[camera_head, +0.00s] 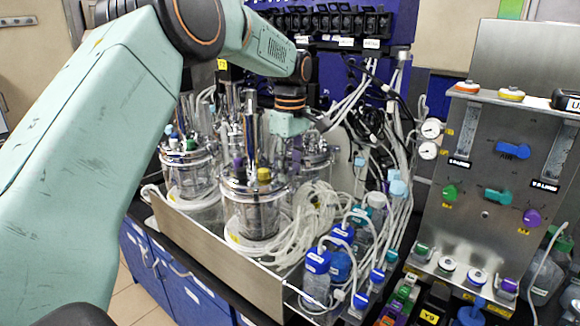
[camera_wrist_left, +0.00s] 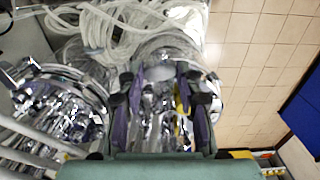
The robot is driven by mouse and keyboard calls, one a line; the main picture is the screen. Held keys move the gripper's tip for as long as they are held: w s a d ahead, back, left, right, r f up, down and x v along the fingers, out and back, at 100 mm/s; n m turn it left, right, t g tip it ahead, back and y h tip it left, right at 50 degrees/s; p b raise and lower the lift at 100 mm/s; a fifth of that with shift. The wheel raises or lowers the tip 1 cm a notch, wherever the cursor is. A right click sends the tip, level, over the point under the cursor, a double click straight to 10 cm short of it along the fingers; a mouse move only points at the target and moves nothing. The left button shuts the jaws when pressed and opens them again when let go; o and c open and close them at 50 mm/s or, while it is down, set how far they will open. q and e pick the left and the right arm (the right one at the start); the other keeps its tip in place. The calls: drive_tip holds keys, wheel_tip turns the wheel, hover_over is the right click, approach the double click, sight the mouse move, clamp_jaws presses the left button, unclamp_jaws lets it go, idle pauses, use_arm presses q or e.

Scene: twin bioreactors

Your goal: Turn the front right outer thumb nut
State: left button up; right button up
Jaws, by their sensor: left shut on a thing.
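The front glass vessel (camera_head: 250,215) with its shiny metal head plate stands in a metal tray. My left arm reaches over from the left, and my left gripper (camera_head: 285,150) points down at the back right of this vessel's head plate. In the left wrist view, the purple-padded fingers of my left gripper (camera_wrist_left: 160,105) come down on both sides of shiny metal fittings. The gripper is shut on a small part at the head plate, which looks like the thumb nut; the fingers and clutter largely hide it. My right gripper is not in view.
A second vessel (camera_head: 188,165) stands to the left, with tall metal fittings around. Coiled clear tubing (camera_head: 310,215) and blue-capped bottles (camera_head: 318,270) crowd the right side of the tray. A steel control panel (camera_head: 490,190) stands at the right.

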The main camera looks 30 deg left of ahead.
sight(290, 173)
use_arm(q)
drive_tip(key=o, duration=1.2)
drive_tip(key=shift+c, duration=0.2)
wheel_tip(290, 173, up, 12)
drive_tip(key=shift+f, duration=0.1)
